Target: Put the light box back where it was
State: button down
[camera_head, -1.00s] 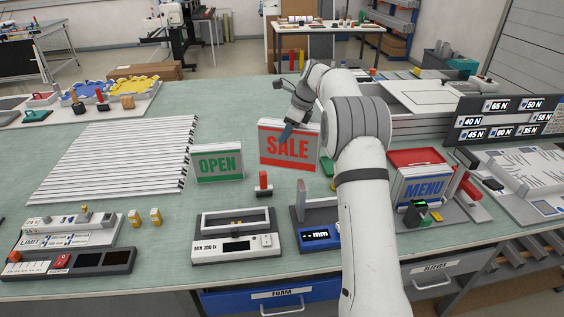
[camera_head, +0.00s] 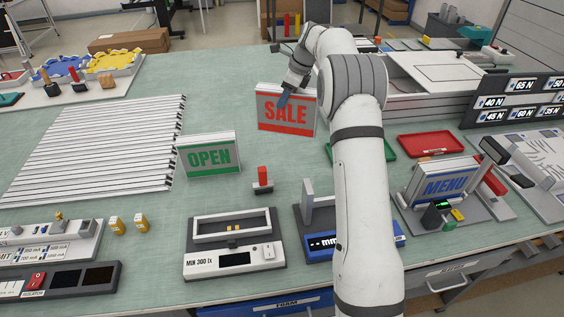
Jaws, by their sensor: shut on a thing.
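The light box held by my gripper has a grey frame and a red SALE face (camera_head: 284,118). It is roughly upright, behind the red-topped stamp and to the right of the OPEN light box. My gripper (camera_head: 284,99) is shut on it at its upper edge; the fingers are small and partly hidden. It seems to hang above the green mat, though the gap is hard to judge. The green OPEN light box (camera_head: 208,157) stands on the mat at left. The blue MENU light box (camera_head: 446,184) stands in a grey fixture at right.
A red-topped stamp (camera_head: 262,181), a MIN 300 lx meter (camera_head: 235,258) and a blue mm gauge (camera_head: 325,241) stand in front. White rails (camera_head: 95,150) lie at left.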

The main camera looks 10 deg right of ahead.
jog(key=b+x, duration=0.1)
jog(key=x, duration=0.2)
jog(key=b+x, duration=0.1)
jog(key=x, duration=0.1)
jog(key=shift+s+d+f+b, duration=0.15)
jog(key=shift+s+d+b, duration=0.15)
jog(key=shift+s, duration=0.15)
notch_tip(320, 180, down, 10)
jog(key=p, duration=0.2)
jog(key=shift+f, duration=0.15)
jog(key=c, duration=0.7)
grip_release()
jog(key=shift+s, duration=0.1)
